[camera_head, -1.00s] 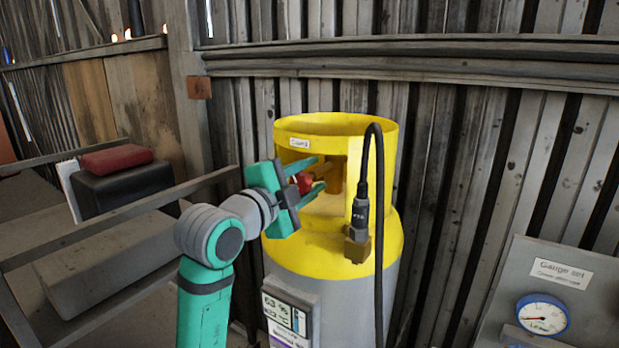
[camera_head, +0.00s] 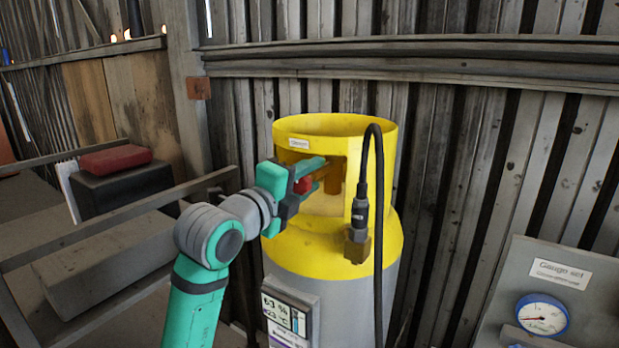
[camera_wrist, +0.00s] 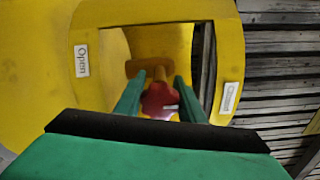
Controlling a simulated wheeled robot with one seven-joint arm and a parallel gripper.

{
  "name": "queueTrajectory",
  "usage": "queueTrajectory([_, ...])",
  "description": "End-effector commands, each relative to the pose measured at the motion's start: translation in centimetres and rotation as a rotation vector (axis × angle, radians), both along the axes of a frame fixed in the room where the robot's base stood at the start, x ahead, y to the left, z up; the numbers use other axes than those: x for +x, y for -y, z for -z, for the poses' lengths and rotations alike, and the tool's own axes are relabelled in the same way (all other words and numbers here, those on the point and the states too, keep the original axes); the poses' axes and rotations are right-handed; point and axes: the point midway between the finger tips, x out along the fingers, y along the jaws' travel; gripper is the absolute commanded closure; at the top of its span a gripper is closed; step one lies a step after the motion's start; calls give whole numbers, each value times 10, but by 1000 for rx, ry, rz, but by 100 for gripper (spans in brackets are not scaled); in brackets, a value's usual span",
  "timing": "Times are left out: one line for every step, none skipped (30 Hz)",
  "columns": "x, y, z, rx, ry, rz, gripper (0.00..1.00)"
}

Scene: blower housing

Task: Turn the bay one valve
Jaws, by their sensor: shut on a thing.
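The red valve knob (camera_head: 303,186) sits in the window of the yellow collar (camera_head: 297,235) on top of a grey gas cylinder (camera_head: 345,297). My gripper (camera_head: 312,175) reaches in from the left and its green fingers are shut on the knob. In the wrist view the red knob (camera_wrist: 160,100) lies between the two fingertips, with a brass stem behind it. A label reading "Open" (camera_wrist: 82,60) is left of the window and another label (camera_wrist: 230,97), hard to read, is on the right. The fingers partly hide the knob.
A black hose (camera_head: 378,230) loops down the cylinder's front from a brass fitting (camera_head: 357,245). A gauge panel (camera_head: 510,260) stands at right. Metal rails (camera_head: 110,208) and a dark box with a red top (camera_head: 118,180) are at left.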

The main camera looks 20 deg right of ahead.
Motion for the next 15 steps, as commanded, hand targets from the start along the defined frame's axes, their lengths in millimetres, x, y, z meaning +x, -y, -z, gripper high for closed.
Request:
queueTrajectory([0, 1, 2, 5, -1, 1, 87])
queueTrajectory([0, 1, 2, 5, 0, 1, 87])
queueTrajectory([0, 0, 2, 6, 0, 0, 87])
queueTrajectory([0, 0, 2, 6, 0, 0, 87])
queueTrajectory([0, 0, 2, 6, 0, 0, 87])
queueTrajectory([0, 0, 2, 6, 0, 0, 87])
queueTrajectory([0, -1, 2, 6, 0, 0, 87])
queueTrajectory([0, -1, 2, 6, 0, 0, 87])
queueTrajectory([0, -1, 2, 6, 0, 0, 87])
queueTrajectory([0, -1, 2, 6, 0, 0, 87])
queueTrajectory([0, -1, 2, 6, 0, 0, 87])
queueTrajectory([0, -1, 2, 7, -1, 0, 55])
queueTrajectory([0, -1, 2, 6, 0, 0, 48])
queueTrajectory([0, -1, 2, 6, 0, -1, 46])
queueTrajectory([0, -1, 2, 6, 0, -1, 46])
